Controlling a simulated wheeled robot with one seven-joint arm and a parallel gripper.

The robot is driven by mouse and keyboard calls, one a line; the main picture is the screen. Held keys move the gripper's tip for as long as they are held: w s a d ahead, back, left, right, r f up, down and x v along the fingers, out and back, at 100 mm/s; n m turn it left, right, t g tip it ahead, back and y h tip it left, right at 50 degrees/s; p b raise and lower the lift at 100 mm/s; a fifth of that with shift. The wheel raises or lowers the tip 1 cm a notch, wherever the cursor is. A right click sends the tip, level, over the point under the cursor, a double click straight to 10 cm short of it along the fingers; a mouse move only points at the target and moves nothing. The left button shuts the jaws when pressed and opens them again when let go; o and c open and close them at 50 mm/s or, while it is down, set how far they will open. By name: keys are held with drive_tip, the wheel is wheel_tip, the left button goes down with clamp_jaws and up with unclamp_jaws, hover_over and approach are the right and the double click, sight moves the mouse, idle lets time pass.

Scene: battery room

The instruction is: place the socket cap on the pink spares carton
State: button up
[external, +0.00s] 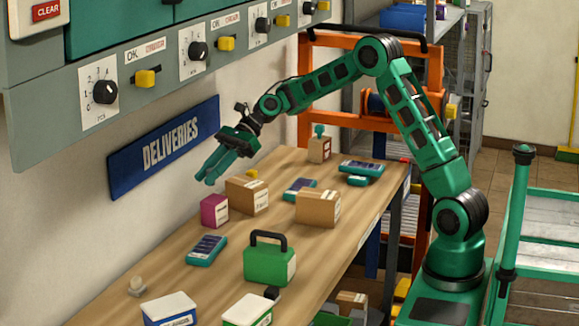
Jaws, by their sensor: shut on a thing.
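The pink spares carton (214,210) is a small magenta box on the wooden bench, against a larger brown carton and near the wall. Nothing shows on its top. My gripper (207,180) reaches over the bench from the right, fingers pointing down and left. It is above the pink carton, apart from it, in front of the wall. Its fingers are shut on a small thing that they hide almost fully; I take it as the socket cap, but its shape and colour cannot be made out.
Brown cartons (247,196) and (318,208) stand right of the pink carton. A teal device (206,250), a green box with a handle (269,262) and lidded tubs (169,309) are nearer. A control panel (190,60) with knobs and yellow fittings overhangs the bench at upper left.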

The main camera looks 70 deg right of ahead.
sight(211, 199)
drive_tip(key=shift+f, duration=1.95)
drive_tip(key=shift+f, duration=0.1)
drive_tip(key=o, duration=1)
drive_tip(key=v, duration=1.2)
drive_tip(key=shift+s, duration=0.1)
